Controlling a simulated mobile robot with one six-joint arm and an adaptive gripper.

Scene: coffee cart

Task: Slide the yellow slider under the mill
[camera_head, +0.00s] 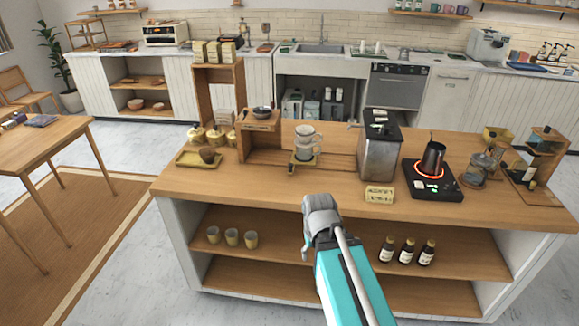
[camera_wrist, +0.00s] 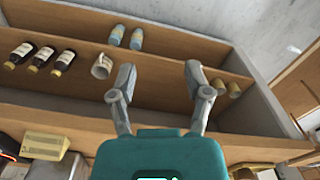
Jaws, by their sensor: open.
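The yellow slider (camera_head: 291,168) sits on a wooden track on the cart top, with a glass and white pour-over vessel (camera_head: 306,141) standing on it. The mill appears to be the wooden stand (camera_head: 262,125) with a dark bowl on top, just left of the slider. The slider is outside the stand, to its right. My gripper (camera_head: 318,215) is in front of the cart, nearer the camera than the slider and apart from it. The wrist view shows its two fingers (camera_wrist: 157,80) spread and empty, facing the cart's shelves. The slider is not clearly visible there.
A metal box (camera_head: 379,155), a yellow sign (camera_head: 379,194) and a dark pot (camera_head: 432,158) on a glowing burner stand right of the slider. A yellow tray (camera_head: 199,160) lies left. Bottles (camera_head: 407,251) and cups (camera_head: 232,237) stand on the shelf below. The counter front before the slider is clear.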

